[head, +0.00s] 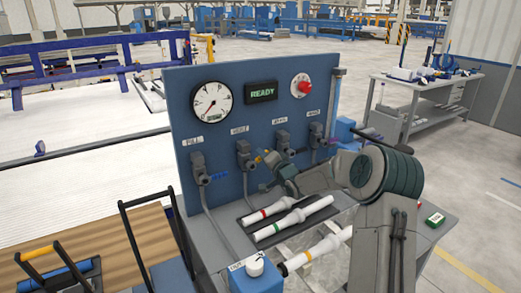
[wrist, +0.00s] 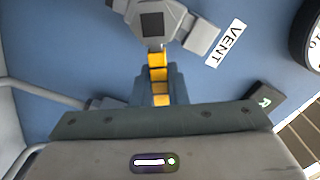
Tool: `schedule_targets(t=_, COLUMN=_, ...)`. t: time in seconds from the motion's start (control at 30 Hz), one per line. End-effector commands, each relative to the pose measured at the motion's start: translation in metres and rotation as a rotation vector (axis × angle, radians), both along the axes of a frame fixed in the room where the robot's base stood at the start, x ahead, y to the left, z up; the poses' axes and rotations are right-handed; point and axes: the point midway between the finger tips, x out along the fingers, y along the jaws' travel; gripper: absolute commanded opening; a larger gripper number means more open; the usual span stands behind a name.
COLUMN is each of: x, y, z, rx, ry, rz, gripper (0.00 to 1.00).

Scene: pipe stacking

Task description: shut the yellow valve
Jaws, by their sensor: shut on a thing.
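The yellow valve shows in the wrist view as a grey body (wrist: 152,22) with a yellow handle (wrist: 157,60), beside a VENT label (wrist: 228,43). In the head view its grey body (head: 244,152) is second from the left on the blue panel, and a little yellow shows by my fingers. My gripper (head: 268,164) is at that handle. In the wrist view my gripper (wrist: 158,88) is shut on the yellow handle, with yellow visible between the fingers. The handle's far end is hidden by my gripper.
Other valves, such as the left one (head: 198,170), flank it on the panel (head: 262,75). A gauge (head: 211,100) and a READY display (head: 261,92) are above. Pipes with coloured bands (head: 270,215) lie on the bench below my arm. A white knob (head: 255,265) stands in front.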

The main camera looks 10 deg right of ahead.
Motion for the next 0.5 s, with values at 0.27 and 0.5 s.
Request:
schedule_targets(t=0.27, x=0.002, y=-0.007, z=-0.012, rx=0.231, ry=0.095, rz=-0.002, gripper=0.0)
schedule_targets(t=0.5, x=0.003, y=-0.007, z=-0.022, rx=0.38, ry=0.157, rz=-0.001, gripper=0.0)
